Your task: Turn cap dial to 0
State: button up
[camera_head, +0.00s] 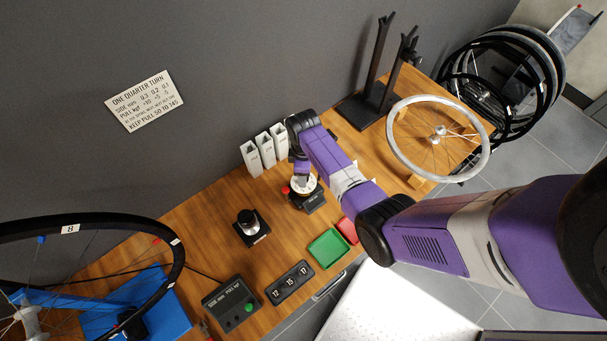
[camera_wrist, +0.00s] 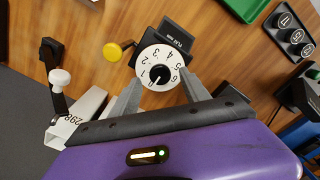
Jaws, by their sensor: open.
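The cap dial (camera_wrist: 160,58) is a white disc with black numbers and a dark hub, on a black box; its label is too small to read surely. A thin mark on the hub points toward the disc's lower edge in the wrist view; the exact number is unclear. In the head view the dial (camera_head: 311,189) is partly hidden by my gripper (camera_head: 302,180). In the wrist view my gripper (camera_wrist: 161,76) is open, with one finger on each side of the dial's near part. I cannot tell whether the fingers touch it.
A yellow knob (camera_wrist: 112,52) sits beside the dial. A black knob unit (camera_head: 250,226), green tray (camera_head: 327,248) and number block (camera_head: 289,283) stand nearby. A wheel (camera_head: 401,157) and black stand (camera_head: 363,112) are at the right.

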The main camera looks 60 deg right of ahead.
notch_tip(320, 180, up, 6)
jog(key=shift+f, duration=0.1)
dwell(0.7)
